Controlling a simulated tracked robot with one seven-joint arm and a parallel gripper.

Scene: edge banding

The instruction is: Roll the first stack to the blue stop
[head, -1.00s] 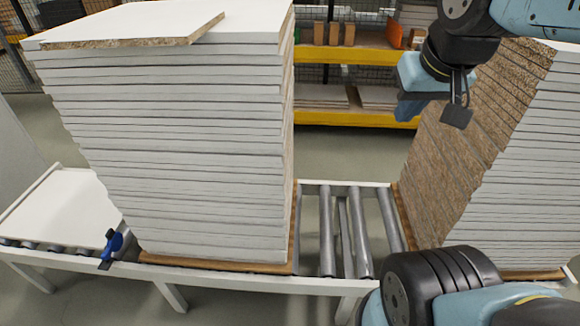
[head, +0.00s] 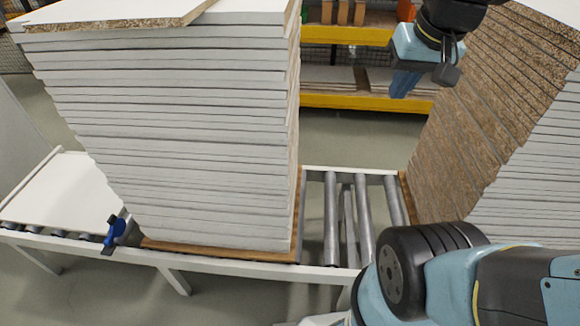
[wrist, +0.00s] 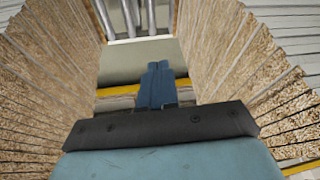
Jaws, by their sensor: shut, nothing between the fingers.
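A tall stack of white boards (head: 180,130) stands on a brown base board (head: 220,252) on the roller conveyor, at the left of the head view. The blue stop (head: 115,230) is on the conveyor's near rail, just left of that base; whether they touch is unclear. A second stack (head: 540,170), with its chipboard edges toward the gap, stands at the right. My gripper (head: 401,84) is shut and empty, at the far side near the second stack's upper part. The wrist view shows its blue fingers (wrist: 157,86) pointing between two walls of chipboard edges.
Bare rollers (head: 348,215) lie between the stacks. A white board (head: 65,190) lies on the rollers left of the stop. A yellow-beamed shelf (head: 350,103) stands behind the conveyor. My arm crosses the lower right.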

